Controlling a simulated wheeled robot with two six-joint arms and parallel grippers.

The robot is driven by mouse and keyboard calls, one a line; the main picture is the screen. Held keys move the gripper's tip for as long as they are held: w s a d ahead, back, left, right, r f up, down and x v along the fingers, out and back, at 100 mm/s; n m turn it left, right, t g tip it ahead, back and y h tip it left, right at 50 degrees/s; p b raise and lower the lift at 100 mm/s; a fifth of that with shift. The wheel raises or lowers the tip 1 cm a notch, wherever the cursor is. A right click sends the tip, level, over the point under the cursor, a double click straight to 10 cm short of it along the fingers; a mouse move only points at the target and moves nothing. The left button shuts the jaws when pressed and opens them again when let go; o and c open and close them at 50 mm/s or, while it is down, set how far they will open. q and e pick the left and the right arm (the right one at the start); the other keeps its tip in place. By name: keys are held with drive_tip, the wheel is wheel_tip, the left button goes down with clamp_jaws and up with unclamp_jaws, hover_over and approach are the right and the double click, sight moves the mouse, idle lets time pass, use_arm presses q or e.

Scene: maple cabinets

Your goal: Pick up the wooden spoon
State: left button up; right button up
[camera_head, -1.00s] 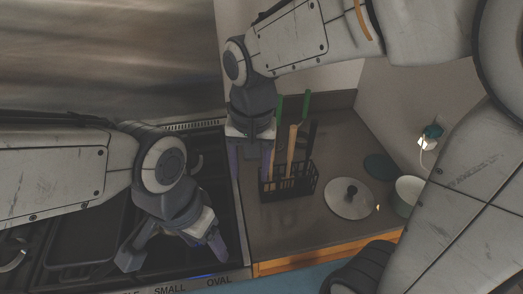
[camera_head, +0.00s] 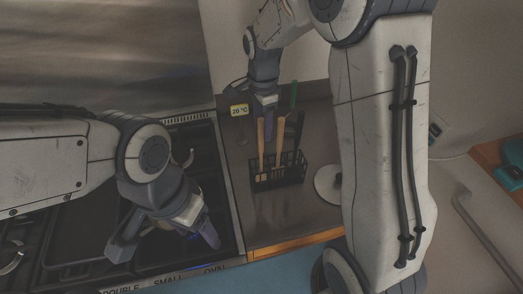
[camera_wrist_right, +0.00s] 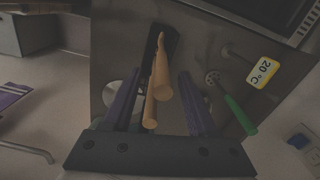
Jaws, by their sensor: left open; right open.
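Two light wooden handles stand in the black wire utensil rack (camera_head: 277,180) on the counter. One wooden utensil (camera_head: 260,145) leans at the left, the other wooden utensil (camera_head: 279,150) beside it; I cannot tell which is the spoon. My right gripper (camera_head: 267,108) is open just behind and above them, partly hidden. In the right wrist view, the wooden handles (camera_wrist_right: 161,80) lie between the two spread purple fingers of my right gripper (camera_wrist_right: 160,100), with no clear grip. My left gripper (camera_head: 165,240) is open and empty above the stove.
A lid (camera_head: 327,184) lies right of the rack, partly behind my right arm. The stove (camera_head: 75,235) is at left; a 20 °C display (camera_head: 239,110) is behind.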

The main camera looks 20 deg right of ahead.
sight(261, 149)
drive_tip(key=shift+w+a+f+p, duration=0.15)
drive_tip(key=shift+f+p, duration=0.5)
drive_tip(key=shift+f, duration=1.3)
clamp_jaws()
drive_tip(key=shift+r, duration=0.1)
